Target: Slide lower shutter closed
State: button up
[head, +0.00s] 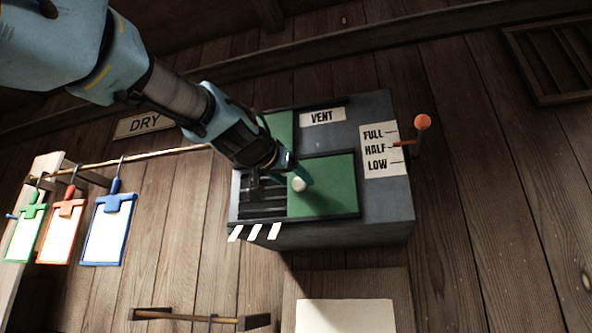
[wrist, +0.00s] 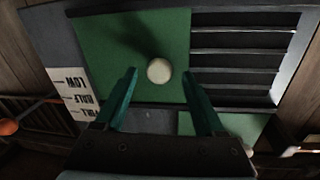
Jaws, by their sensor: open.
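The grey vent box (head: 390,205) hangs on the plank wall. Its lower shutter (head: 335,185) is a green panel with a round white knob (head: 298,184). This shutter sits at the right of the lower opening, and dark slats (head: 262,207) are uncovered to its left. In the wrist view, the knob (wrist: 159,70) shows between the fingers of my gripper (wrist: 161,78), which are open with gaps on both sides. Contact is not visible. The upper green shutter (head: 279,124) is at the left, partly hidden by my arm.
A lever with an orange ball (head: 422,122) sticks out at the box's right, beside a FULL/HALF/LOW label (head: 380,150). White strips (head: 254,232) show below the slats. Clipboards (head: 108,229) hang from a rail at the left. A wooden bar (head: 180,315) is below.

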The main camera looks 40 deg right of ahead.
jog(key=shift+p+x, duration=0.35)
jog(key=shift+x, duration=0.5)
grip_shut()
dwell(0.9)
